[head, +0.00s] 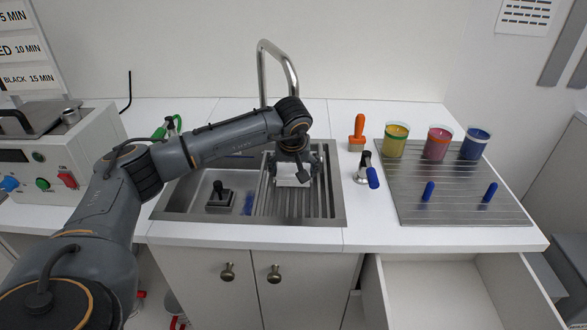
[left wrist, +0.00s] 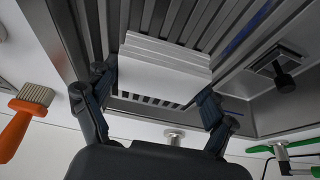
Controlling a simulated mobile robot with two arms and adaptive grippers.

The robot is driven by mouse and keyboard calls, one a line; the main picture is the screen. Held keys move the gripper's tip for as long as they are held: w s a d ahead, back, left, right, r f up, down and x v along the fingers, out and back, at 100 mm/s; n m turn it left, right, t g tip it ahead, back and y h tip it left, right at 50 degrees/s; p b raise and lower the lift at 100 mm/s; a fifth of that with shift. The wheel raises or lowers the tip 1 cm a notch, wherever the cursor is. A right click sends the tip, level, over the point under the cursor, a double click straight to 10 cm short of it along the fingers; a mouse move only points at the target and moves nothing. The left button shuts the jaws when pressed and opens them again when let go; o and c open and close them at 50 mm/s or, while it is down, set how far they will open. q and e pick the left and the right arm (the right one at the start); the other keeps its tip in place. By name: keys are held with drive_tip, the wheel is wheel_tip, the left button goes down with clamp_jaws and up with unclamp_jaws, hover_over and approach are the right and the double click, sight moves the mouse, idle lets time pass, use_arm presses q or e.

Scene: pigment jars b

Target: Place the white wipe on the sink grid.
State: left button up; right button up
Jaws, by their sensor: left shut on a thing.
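The white wipe (head: 292,181) is a folded white block under my left gripper (head: 296,172) in the head view. In the left wrist view the wipe (left wrist: 163,72) sits between the two fingers of the left gripper (left wrist: 152,98), which is shut on it. The sink grid (head: 325,200) is a set of metal slats over the right part of the sink. Its slats (left wrist: 185,22) also show behind the wipe in the left wrist view. The wipe is over the grid; I cannot tell whether it touches the slats. My right gripper is not in view.
The open basin left of the grid holds a black-handled piece (head: 219,196). The tap (head: 262,75) rises behind. An orange brush (head: 357,132) and a metal tray (head: 410,190) with colored jars stand right. An open drawer (head: 450,300) juts out below.

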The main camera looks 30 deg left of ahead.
use_arm(q)
drive_tip(key=shift+f, duration=0.1)
drive_tip(key=o, duration=0.9)
drive_tip(key=shift+c, duration=0.2)
drive_tip(key=v, duration=1.2)
drive_tip(key=shift+r+b, duration=0.2)
drive_tip(key=shift+b, duration=0.15)
